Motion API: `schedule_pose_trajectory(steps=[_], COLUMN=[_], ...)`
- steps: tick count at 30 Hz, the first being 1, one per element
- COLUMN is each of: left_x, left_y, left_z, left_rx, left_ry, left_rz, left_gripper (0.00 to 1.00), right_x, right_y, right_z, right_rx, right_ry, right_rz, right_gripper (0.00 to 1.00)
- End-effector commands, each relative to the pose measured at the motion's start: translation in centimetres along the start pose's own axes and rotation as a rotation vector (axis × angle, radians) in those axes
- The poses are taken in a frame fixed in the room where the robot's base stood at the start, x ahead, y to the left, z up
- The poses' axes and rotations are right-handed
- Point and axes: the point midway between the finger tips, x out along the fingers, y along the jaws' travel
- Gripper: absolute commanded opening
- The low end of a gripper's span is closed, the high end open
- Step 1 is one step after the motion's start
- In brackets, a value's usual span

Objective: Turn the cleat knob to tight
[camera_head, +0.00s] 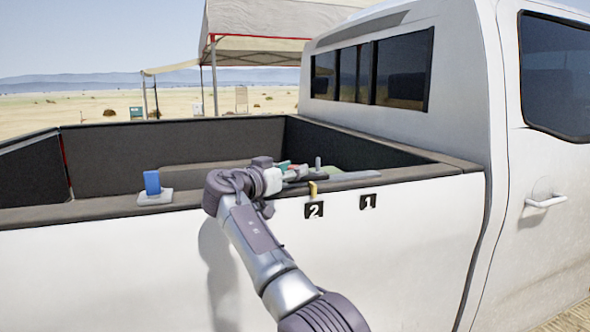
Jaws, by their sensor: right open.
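My right arm reaches up from the bottom to the truck bed's side rail. My right gripper (297,174) is at the rail, small and partly hidden by its own wrist, and is open. Just right of it a small grey upright post (318,163) stands near the rail. A small yellow piece (313,188) hangs at the rail edge above the number 2 label (314,210). I cannot tell which of these is the cleat knob, nor its setting. No contact with the gripper can be made out. My left gripper is out of view.
A blue block (152,182) stands on a pale base (155,197) on the rail at left. A number 1 label (368,201) is on the truck's side. The white cab (465,100) rises at right. The rail between blue block and wrist is clear.

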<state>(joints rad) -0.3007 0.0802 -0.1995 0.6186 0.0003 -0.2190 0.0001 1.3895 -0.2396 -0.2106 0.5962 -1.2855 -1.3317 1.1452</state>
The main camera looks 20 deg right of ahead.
Motion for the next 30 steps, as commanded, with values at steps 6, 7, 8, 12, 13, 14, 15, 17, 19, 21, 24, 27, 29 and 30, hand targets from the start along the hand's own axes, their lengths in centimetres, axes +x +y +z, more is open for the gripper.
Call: schedule_pose_trajectory(steps=[6,7,8,12,13,14,15,17,19,21,24,27,29,30], left_x=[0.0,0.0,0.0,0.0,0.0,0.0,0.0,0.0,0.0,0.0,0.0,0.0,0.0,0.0], left_y=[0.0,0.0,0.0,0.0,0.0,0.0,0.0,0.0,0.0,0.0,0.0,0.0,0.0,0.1], left_z=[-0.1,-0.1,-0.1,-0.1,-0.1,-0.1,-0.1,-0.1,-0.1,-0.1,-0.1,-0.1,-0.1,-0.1], left_rx=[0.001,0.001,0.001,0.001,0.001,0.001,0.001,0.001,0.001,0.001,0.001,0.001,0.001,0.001], left_ry=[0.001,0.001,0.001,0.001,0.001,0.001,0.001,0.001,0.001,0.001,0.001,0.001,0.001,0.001], left_rz=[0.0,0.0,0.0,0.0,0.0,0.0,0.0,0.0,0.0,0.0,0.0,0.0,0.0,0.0], left_gripper=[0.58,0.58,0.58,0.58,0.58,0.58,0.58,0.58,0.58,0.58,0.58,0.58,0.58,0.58], right_x=[-4.7,-5.4,-6.0,-8.5,-8.9,-9.2,-9.7,-10.2,-10.5,-10.6,-10.6,-10.6,-10.6,-10.6], right_y=[-0.1,-0.1,-0.1,0.0,0.0,0.0,0.0,0.0,0.0,0.0,0.0,0.0,0.0,0.0], right_z=[0.1,0.1,0.1,0.1,0.1,0.1,0.0,0.0,0.1,0.1,0.0,0.0,0.0,0.0], right_rx=[0.003,0.003,0.002,0.002,0.001,0.001,0.001,0.001,0.0,0.0,0.0,0.001,0.001,0.001], right_ry=[-0.001,-0.003,-0.002,-0.002,-0.002,-0.001,-0.001,-0.002,-0.002,-0.002,-0.001,-0.001,-0.001,-0.001], right_rz=[-0.005,-0.005,-0.005,-0.003,-0.002,-0.002,-0.002,-0.001,-0.001,0.0,0.0,0.0,0.0,0.0], right_gripper=[0.43,0.43,0.43,0.43,0.43,0.43,0.43,0.43,0.43,0.43,0.43,0.43,0.43,0.43])
